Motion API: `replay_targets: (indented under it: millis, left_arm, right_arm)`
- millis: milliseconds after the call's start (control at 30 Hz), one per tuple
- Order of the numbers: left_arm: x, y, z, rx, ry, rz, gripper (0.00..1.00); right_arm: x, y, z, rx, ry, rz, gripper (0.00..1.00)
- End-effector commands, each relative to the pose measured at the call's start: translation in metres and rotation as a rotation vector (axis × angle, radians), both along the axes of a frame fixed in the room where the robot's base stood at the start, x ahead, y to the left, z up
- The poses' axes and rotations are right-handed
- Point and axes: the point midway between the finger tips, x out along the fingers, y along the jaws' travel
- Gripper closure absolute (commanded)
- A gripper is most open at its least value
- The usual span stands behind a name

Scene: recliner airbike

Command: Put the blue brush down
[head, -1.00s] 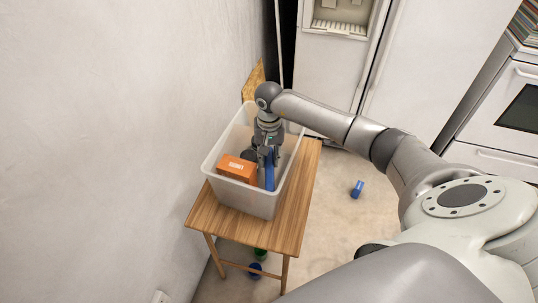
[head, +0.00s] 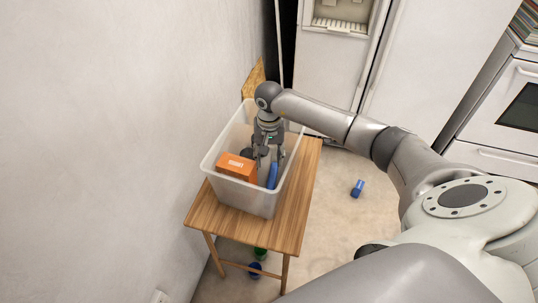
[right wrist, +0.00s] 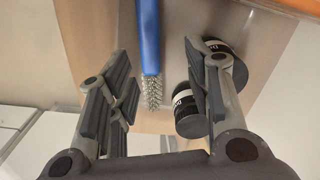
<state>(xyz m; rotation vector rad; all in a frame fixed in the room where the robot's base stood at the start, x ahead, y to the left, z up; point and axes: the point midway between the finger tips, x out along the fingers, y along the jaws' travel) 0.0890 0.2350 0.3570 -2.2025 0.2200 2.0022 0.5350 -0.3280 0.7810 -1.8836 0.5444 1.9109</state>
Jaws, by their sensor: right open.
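The blue brush (head: 272,175) is inside the clear plastic bin (head: 262,200), toward its right side. In the right wrist view the brush (right wrist: 149,40) shows its blue handle and grey bristles, between the two fingers and apart from both. My right gripper (head: 269,158) is open inside the bin, above the brush. It shows large in the right wrist view (right wrist: 160,95) with its fingers spread and nothing held. My left gripper is not in view.
An orange box (head: 237,167) lies in the bin left of the brush. Black cans (right wrist: 190,112) lie by the right finger. The bin stands on a wooden table (head: 290,215) against the wall. A blue can (head: 357,188) lies on the floor.

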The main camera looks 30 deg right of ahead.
Motion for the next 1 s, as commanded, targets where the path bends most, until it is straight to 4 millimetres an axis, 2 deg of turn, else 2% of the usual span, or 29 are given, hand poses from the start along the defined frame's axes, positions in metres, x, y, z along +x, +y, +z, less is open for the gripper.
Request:
replay_targets:
  millis: [100, 167, 400, 600, 800, 1000]
  left_arm:
    - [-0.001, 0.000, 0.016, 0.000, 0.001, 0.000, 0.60]
    - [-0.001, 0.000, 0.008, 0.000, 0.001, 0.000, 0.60]
    - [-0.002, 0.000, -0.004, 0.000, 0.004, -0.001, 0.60]
    - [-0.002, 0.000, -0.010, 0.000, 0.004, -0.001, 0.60]
    - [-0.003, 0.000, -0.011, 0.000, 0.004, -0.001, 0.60]
    - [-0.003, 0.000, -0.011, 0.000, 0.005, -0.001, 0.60]
  right_arm:
    - [0.000, 0.000, 0.014, 0.001, 0.000, 0.000, 0.54]
    - [0.002, -0.001, 0.021, -0.001, -0.007, 0.001, 0.54]
    - [0.002, -0.002, 0.078, -0.001, -0.007, 0.001, 0.54]
    - [0.002, -0.002, 0.113, 0.000, -0.002, 0.000, 0.54]
    - [0.001, -0.002, 0.128, 0.000, -0.001, -0.001, 0.54]
    - [0.001, -0.002, 0.129, 0.000, 0.000, -0.001, 0.54]
